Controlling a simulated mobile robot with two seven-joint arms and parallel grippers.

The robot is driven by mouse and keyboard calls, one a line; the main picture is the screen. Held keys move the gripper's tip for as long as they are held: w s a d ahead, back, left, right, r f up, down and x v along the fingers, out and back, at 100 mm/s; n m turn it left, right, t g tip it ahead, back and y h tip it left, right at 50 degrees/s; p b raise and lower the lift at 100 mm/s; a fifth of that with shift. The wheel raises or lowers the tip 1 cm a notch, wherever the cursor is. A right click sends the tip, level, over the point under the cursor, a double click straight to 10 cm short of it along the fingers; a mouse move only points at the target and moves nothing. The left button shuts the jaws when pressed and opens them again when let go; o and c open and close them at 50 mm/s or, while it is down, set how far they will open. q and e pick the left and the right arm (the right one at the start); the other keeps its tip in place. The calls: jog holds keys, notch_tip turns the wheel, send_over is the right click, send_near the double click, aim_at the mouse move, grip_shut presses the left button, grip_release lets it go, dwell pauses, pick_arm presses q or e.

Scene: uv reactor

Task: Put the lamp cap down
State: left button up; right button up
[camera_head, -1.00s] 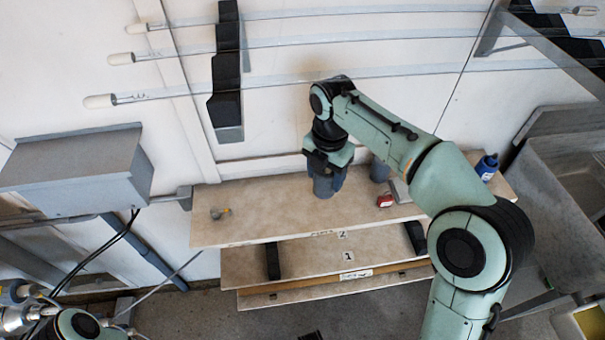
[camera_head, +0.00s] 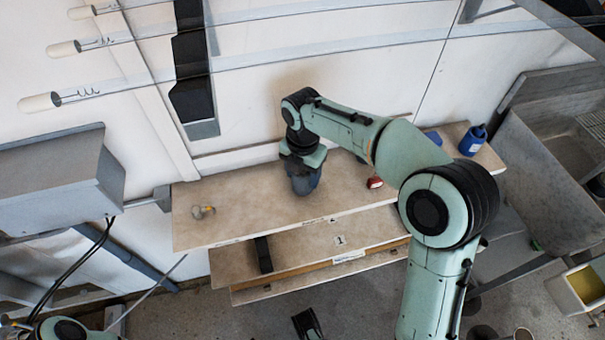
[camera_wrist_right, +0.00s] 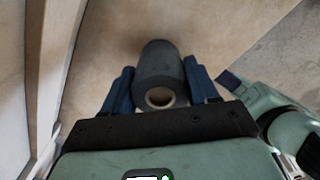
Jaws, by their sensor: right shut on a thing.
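The lamp cap (camera_wrist_right: 157,75) is a dark grey cylinder with a pale-rimmed round opening at its near end in the right wrist view. My right gripper (camera_wrist_right: 161,92) has its blue fingers on both sides of the cap and is shut on it. In the head view my right gripper (camera_head: 304,180) points down over the upper shelf board (camera_head: 250,215), left of its middle. The cap is hard to separate from the fingers there. I cannot tell whether its lower end touches the board.
A small yellow-grey item (camera_head: 203,212) lies left on the board. A red item (camera_head: 375,182) and a blue bottle (camera_head: 473,140) stand to the right, partly near my arm. Glass lamp tubes (camera_head: 250,67) run across above. The board between the yellow-grey item and my gripper is bare.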

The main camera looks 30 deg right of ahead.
jog(key=shift+f, duration=0.2)
jog(key=o, duration=1.3)
jog(key=shift+r, duration=0.15)
notch_tip(320, 180, up, 12)
jog(key=p, duration=0.3)
